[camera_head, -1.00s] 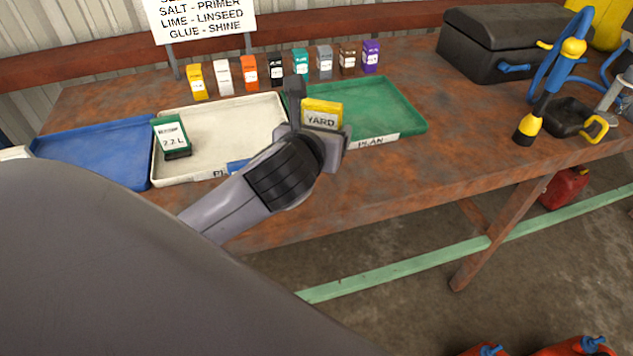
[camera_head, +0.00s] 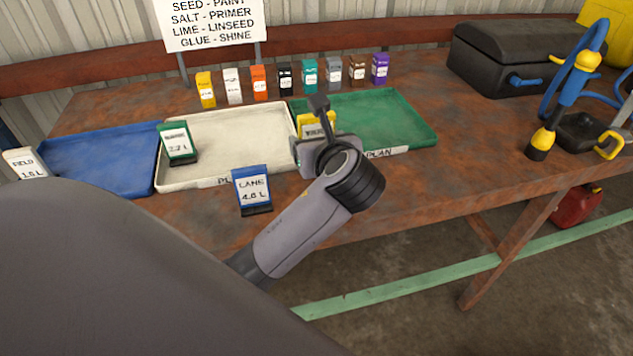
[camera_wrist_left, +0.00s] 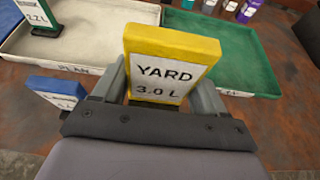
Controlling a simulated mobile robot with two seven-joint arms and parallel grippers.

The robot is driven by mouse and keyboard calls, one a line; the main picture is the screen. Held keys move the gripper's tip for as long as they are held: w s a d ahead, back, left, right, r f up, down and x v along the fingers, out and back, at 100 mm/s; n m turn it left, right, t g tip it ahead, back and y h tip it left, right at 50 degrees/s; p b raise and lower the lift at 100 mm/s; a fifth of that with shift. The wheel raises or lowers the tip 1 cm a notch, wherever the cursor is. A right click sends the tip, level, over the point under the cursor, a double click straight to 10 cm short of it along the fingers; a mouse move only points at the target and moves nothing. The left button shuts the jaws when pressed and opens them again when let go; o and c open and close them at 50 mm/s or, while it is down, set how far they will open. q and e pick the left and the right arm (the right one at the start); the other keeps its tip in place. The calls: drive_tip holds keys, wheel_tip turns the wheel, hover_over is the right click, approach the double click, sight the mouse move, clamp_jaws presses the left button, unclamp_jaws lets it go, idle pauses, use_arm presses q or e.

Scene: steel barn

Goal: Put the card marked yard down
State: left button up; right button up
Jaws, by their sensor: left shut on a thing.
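The yellow-framed card marked YARD, 3.0 L (camera_wrist_left: 167,62), stands upright between the fingers of my left gripper (camera_wrist_left: 166,98) in the left wrist view. In the head view the card (camera_head: 314,121) is mostly hidden behind my left gripper (camera_head: 322,140), which is shut on it. It is held in front of the seam between the white tray (camera_head: 225,120) and the green tray (camera_head: 395,115). I cannot tell from the head view whether it touches anything below. My right gripper is not in view.
A blue LANE card (camera_head: 253,187) stands at the table's front edge. A green-framed card (camera_head: 179,144) stands in the white tray. A FIELD card (camera_head: 25,163) is at far left, beside the blue tray (camera_head: 100,160). Several small boxes line the back. A black case (camera_head: 510,58) stands at right.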

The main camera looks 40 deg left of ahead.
use_arm(q)
wheel_tip(320, 180, down, 8)
drive_tip(key=shift+f+b, duration=0.1)
drive_tip(key=shift+b, duration=0.5)
drive_tip(key=shift+f, duration=0.35)
drive_tip(key=o, duration=1.1)
drive_tip(key=shift+f, duration=0.1)
